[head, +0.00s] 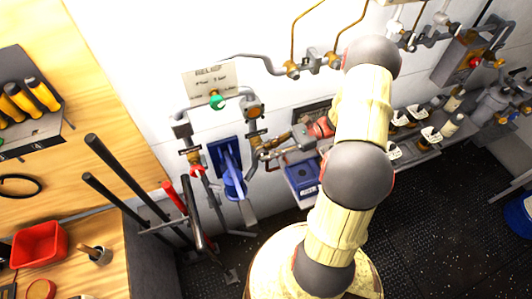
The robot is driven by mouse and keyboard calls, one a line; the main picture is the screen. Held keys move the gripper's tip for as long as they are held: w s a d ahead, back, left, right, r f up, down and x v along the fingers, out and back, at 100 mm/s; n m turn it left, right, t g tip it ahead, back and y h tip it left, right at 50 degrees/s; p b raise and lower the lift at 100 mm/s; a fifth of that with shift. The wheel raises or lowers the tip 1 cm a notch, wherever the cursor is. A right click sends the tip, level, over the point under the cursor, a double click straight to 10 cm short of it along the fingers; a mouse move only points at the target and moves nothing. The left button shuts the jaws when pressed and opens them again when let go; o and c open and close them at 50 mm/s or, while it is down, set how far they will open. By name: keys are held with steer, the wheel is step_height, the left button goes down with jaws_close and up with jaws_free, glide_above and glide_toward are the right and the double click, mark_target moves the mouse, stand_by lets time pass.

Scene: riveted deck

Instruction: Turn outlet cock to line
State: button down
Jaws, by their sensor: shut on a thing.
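My arm reaches across the middle of the head view, and my gripper (270,149) is at the right-hand pipe branch on the white wall. Its fingers are shut at the brass outlet cock (255,140), apparently on its handle. The fingers hide most of the handle, so its exact angle cannot be told. The line that the cock sits in runs down from a grey fitting with a brass face (252,106). A lettered sign plate (210,84) hangs above, with a green knob (217,102) below it.
A blue panel and lever (228,168) stand just left of the gripper. The left branch carries a red knob (197,171). A blue box (302,176) sits below the gripper. Dark bars (120,205) and a wooden bench (75,250) are at left. Dark floor (430,235) is open at right.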

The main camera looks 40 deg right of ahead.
steer(key=shift+f+t+y+b, duration=0.25)
steer(key=shift+t+y+b, duration=0.05)
steer(key=shift+y, duration=0.6)
steer(key=c, duration=1.9)
jaws_free()
steer(key=v, duration=1.2)
steer(key=shift+f, duration=0.1)
